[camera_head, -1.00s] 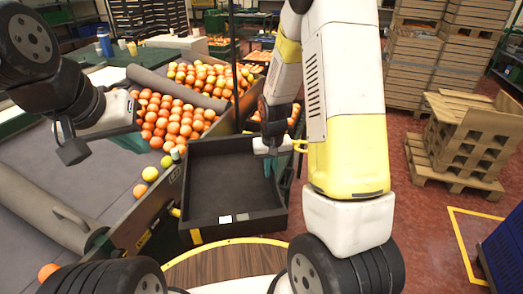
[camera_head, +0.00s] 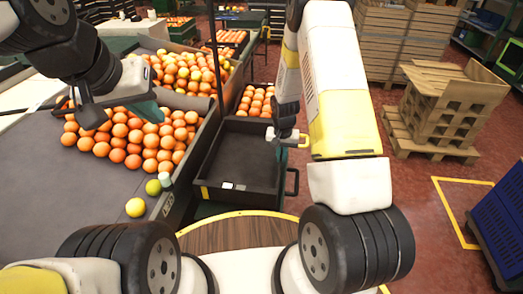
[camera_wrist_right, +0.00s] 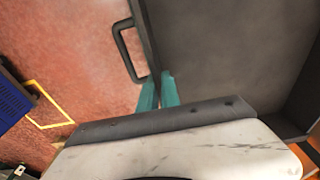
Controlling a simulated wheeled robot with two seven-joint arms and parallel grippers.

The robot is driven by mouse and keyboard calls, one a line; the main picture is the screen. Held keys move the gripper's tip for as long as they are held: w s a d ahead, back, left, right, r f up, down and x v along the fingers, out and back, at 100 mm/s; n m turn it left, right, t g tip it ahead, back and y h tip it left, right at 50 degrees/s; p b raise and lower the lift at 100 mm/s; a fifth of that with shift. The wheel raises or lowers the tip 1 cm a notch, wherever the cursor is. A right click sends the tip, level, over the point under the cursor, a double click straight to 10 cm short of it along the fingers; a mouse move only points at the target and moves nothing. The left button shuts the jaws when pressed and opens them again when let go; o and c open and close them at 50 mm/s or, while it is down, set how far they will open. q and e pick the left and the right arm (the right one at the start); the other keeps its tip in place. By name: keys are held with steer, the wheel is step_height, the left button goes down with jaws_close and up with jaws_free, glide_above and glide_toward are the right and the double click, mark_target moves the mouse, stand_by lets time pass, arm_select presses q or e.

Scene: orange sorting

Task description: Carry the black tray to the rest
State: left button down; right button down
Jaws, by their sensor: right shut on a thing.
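The black tray (camera_head: 262,187) is empty, with a small white label on its near part. It stands in front of me, right of the sorting belt, and looks roughly level. My right gripper (camera_head: 287,143) is shut on the tray's right wall. In the right wrist view its teal fingers (camera_wrist_right: 158,90) sit on either side of the tray wall (camera_wrist_right: 149,45), near a black handle (camera_wrist_right: 124,48). My left gripper (camera_head: 118,110) is open and empty above the oranges on the belt. What bears the tray from below is hidden.
A sorting belt (camera_head: 50,190) with many oranges (camera_head: 130,140) runs along the left. A crate of oranges (camera_head: 257,98) stands just behind the tray. A wooden pallet stack (camera_head: 440,115) and a blue crate (camera_head: 500,225) stand at the right. Red floor between them is clear.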

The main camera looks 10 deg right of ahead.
steer(key=shift+f, duration=3.55)
steer(key=c, duration=1.6)
jaws_free()
steer(key=shift+o, duration=0.2)
steer(key=r, duration=0.4)
steer(key=s+r, duration=0.1)
steer(key=r, duration=0.7)
steer(key=shift+s+a+r, duration=0.2)
steer(key=shift+r, duration=0.1)
steer(key=s+r+n+t+y, duration=0.1)
steer(key=s+r, duration=0.2)
steer(key=r, duration=0.8)
steer(key=s+r+t+y, duration=0.1)
steer(key=s+r, duration=0.3)
steer(key=r, duration=0.6)
steer(key=s+a+r+n+t, duration=0.1)
steer(key=s+r, duration=0.5)
steer(key=s, duration=0.2)
steer(key=s+a+r+n+t, duration=0.1)
steer(key=s+r, duration=0.5)
steer(key=s, duration=0.3)
steer(key=shift+s+n+t+y, duration=0.2)
steer(key=shift+n+t+y, duration=0.1)
steer(key=shift+n+t, duration=0.1)
